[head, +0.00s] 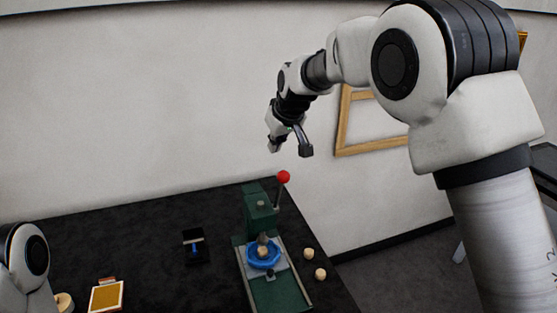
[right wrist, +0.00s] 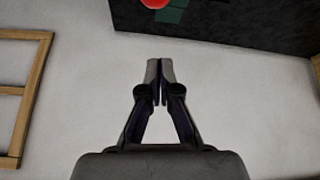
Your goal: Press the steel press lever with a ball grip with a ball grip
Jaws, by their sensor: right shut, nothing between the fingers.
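The steel press lever (head: 278,196) stands up at the right of a green press (head: 260,214) and carries a red ball grip (head: 283,177). The red ball also shows, cut off, at the top edge of the right wrist view (right wrist: 155,3). My right gripper (head: 305,151) is above the ball and a little to its right in the head view, apart from it. In the right wrist view its fingers (right wrist: 160,70) are together with nothing between them. My left gripper is out of view; only part of my left arm shows at the left edge.
A blue ring-shaped dish (head: 263,256) sits on the press base. Two small pale pieces (head: 320,273) lie right of it on the dark table (head: 150,235). A small black stand (head: 194,246) and a gold panel (head: 106,296) lie left. An empty wooden frame (head: 342,120) is behind.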

